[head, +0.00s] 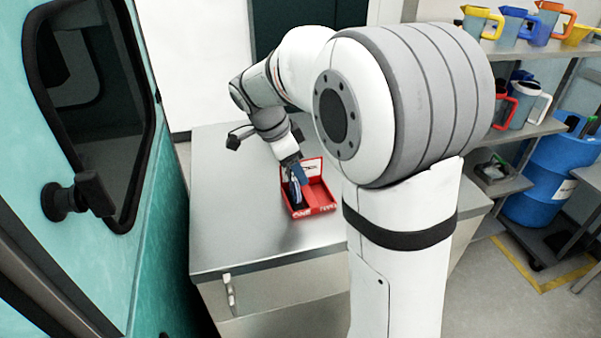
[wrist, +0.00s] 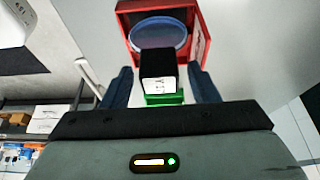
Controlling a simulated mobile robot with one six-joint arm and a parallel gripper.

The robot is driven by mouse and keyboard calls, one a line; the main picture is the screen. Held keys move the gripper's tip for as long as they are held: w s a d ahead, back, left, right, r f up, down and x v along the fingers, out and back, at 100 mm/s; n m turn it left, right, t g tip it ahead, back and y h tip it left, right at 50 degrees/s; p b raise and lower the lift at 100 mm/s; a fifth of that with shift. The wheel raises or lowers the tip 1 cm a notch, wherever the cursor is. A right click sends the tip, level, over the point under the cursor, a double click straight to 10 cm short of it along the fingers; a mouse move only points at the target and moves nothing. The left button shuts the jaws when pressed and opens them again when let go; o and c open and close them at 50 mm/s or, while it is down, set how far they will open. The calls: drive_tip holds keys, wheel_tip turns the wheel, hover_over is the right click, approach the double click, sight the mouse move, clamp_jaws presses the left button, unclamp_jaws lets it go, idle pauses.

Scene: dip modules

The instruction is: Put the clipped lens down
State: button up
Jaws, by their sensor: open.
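The clipped lens shows in the wrist view as a round blue lens (wrist: 158,35) with a clip (wrist: 159,70) that has a black top, a white labelled face and a green part. The lens lies within the outline of an open red box (wrist: 203,45), which stands on the metal table in the head view (head: 321,199). My gripper (wrist: 160,72) is open, with its dark blue fingers on either side of the clip and a small gap to each. In the head view my gripper (head: 293,170) is low over the box and partly hides the lens.
The grey metal table (head: 235,225) is clear around the box. A teal cabinet or machine with a window (head: 150,240) stands close on the left. Shelves at the right hold several coloured jugs (head: 520,105), with a blue drum (head: 545,185) below.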

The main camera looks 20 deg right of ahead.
drive_tip(key=v, duration=0.8)
drive_tip(key=s+d+f+n+t+y, duration=0.1)
drive_tip(key=s+f+n+y, duration=0.1)
drive_tip(key=s+f+n, duration=0.3)
drive_tip(key=s+d+f+n+t+y, duration=0.1)
drive_tip(key=s+f+n, duration=0.4)
drive_tip(key=s+n, duration=0.7)
drive_tip(key=s+d+y, duration=0.1)
drive_tip(key=s, duration=0.3)
drive_tip(key=shift+t, duration=0.3)
drive_tip(key=shift+s, duration=0.1)
